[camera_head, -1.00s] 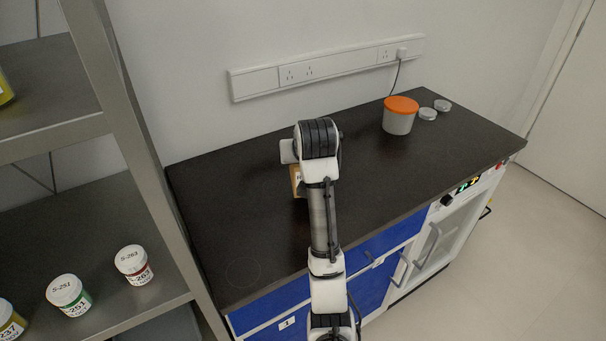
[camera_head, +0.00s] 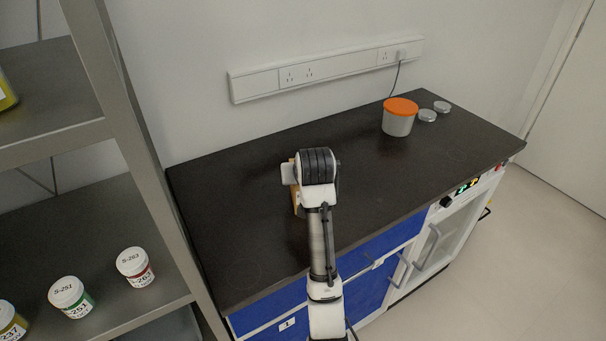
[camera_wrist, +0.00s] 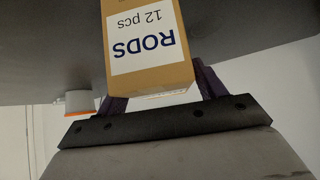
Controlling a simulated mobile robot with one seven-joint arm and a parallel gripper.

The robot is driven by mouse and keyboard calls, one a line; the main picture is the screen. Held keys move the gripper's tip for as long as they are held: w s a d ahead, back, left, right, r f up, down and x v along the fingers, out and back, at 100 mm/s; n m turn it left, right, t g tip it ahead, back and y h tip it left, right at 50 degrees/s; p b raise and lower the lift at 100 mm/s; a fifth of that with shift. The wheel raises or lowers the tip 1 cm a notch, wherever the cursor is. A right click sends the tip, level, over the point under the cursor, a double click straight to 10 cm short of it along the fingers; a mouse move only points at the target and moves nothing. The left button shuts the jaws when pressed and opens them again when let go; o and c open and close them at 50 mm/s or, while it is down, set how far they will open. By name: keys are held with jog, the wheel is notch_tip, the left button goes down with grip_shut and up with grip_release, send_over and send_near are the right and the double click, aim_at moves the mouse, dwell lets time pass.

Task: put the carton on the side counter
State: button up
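The carton (camera_wrist: 145,40) is a tan box with a white label reading "RODS 12 pcs", upside down in the wrist view. My gripper (camera_wrist: 162,88) has a dark finger on each side of it and is shut on it. In the head view the carton (camera_head: 296,202) shows only partly, at the left of my wrist, over the near middle of the black side counter (camera_head: 230,195). My arm hides the rest of it and the fingers. I cannot tell whether its underside touches the counter.
A grey tub with an orange lid (camera_head: 398,118) stands at the counter's back right, beside two small silver lids (camera_head: 427,115). A metal shelf rack (camera_head: 135,150) with labelled jars (camera_head: 135,266) stands at the left. The counter's left part and right front are clear.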

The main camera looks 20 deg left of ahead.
jog(key=shift+o, duration=0.2)
jog(key=shift+r, duration=0.1)
jog(key=shift+s+r, duration=0.1)
jog(key=shift+r, duration=0.1)
jog(key=p+v, duration=0.4)
jog(key=v, duration=0.7)
jog(key=shift+s+d+r, duration=0.2)
